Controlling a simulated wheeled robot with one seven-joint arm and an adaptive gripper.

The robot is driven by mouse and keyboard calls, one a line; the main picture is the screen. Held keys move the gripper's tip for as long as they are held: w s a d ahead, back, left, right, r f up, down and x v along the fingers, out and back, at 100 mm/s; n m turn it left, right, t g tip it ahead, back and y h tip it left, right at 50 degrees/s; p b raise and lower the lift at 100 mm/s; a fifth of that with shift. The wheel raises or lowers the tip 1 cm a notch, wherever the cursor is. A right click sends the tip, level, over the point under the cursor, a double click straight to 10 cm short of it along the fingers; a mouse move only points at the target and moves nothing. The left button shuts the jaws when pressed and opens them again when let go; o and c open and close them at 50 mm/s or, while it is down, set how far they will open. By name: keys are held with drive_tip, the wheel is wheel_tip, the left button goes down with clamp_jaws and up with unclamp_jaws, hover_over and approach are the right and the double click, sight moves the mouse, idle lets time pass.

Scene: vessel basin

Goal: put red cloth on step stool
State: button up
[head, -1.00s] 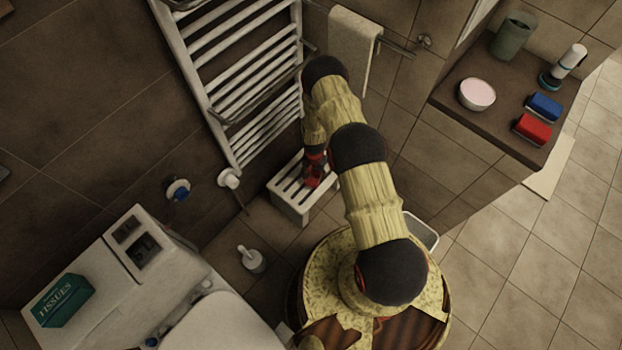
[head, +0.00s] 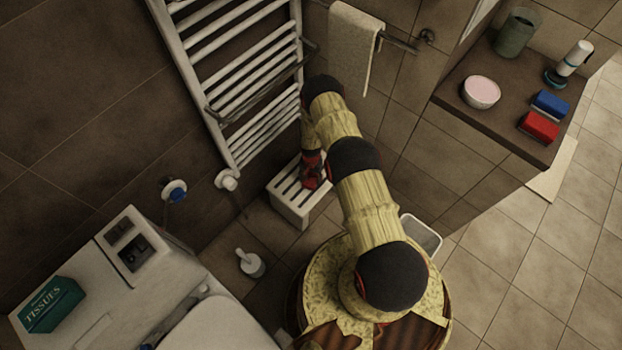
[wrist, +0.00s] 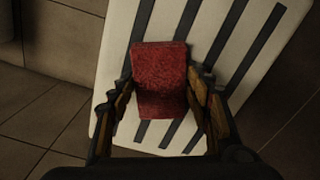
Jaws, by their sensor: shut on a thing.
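The red cloth (wrist: 160,78) is a small folded block between the two fingers of my gripper (wrist: 160,108) in the wrist view. My gripper is shut on it. Behind the cloth is the slatted white top of the step stool (wrist: 115,62). The cloth is over the slats; whether it touches them I cannot tell. In the head view the step stool (head: 290,207) stands on the floor below the towel radiator, and my gripper (head: 312,182) is low at its top. The cloth is mostly hidden there by my gripper.
A white towel radiator (head: 235,85) is on the wall close behind the stool. A toilet brush (head: 250,262) stands in front left of it, and a bin (head: 420,235) to the right. A counter (head: 480,118) at right holds a red sponge-like block (head: 539,126) and a blue one (head: 550,104).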

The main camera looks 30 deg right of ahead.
sight(311, 178)
drive_tip(key=o, duration=1.1)
drive_tip(key=shift+f, duration=0.1)
wheel_tip(311, 178, up, 12)
drive_tip(key=p, duration=0.4)
